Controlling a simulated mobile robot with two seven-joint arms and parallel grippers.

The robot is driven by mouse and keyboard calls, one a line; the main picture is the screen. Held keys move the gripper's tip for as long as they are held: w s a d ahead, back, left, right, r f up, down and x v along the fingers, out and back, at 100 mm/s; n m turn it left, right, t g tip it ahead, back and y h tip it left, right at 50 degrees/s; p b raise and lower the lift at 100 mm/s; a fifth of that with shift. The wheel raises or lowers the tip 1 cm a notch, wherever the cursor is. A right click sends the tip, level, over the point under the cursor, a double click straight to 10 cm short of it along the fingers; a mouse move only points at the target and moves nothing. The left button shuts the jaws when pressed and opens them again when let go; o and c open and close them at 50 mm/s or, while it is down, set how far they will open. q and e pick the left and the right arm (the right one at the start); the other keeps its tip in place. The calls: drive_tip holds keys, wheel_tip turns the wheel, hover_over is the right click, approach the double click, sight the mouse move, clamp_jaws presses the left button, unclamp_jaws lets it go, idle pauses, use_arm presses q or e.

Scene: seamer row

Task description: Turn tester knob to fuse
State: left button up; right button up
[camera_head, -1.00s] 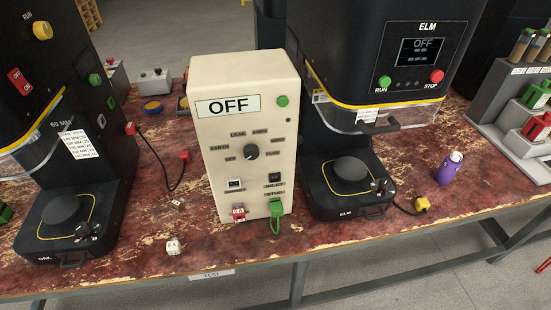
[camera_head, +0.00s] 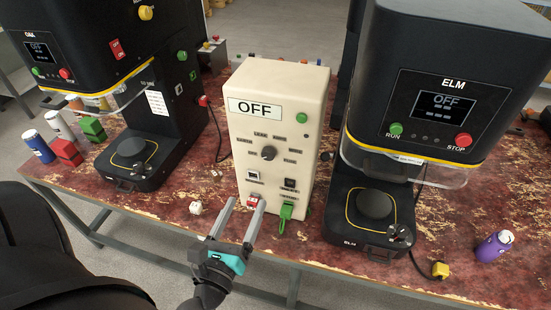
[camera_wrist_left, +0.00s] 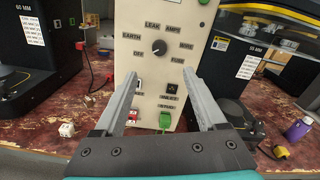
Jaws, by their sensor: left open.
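The tester (camera_head: 285,85) is a cream box standing on the bench, and its display (camera_head: 254,107) reads OFF. Its dark round knob (camera_head: 268,153) sits mid-panel, ringed by labels. In the left wrist view the knob (camera_wrist_left: 159,47) shows above and between my finger tips, with the FUSE label (camera_wrist_left: 177,62) at its lower right and OFF at its lower left. My left gripper (camera_head: 244,205) is open and empty, in front of the tester's lower panel and below the knob, apart from the knob. My right gripper is not in view.
A red plug (camera_head: 253,199) and a green plug (camera_head: 286,216) are at the tester's lower front. The ELM seamer (camera_head: 420,90) stands close on the right, another black seamer (camera_head: 130,110) on the left. A small white cube (camera_head: 196,208) and a purple bottle (camera_head: 494,247) stand on the bench.

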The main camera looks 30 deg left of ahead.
sight(267, 156)
use_arm(q)
drive_tip(key=p+x, duration=0.2)
drive_tip(key=x, duration=1.1)
drive_tip(key=shift+r, duration=0.1)
drive_tip(key=shift+x, duration=0.9)
clamp_jaws()
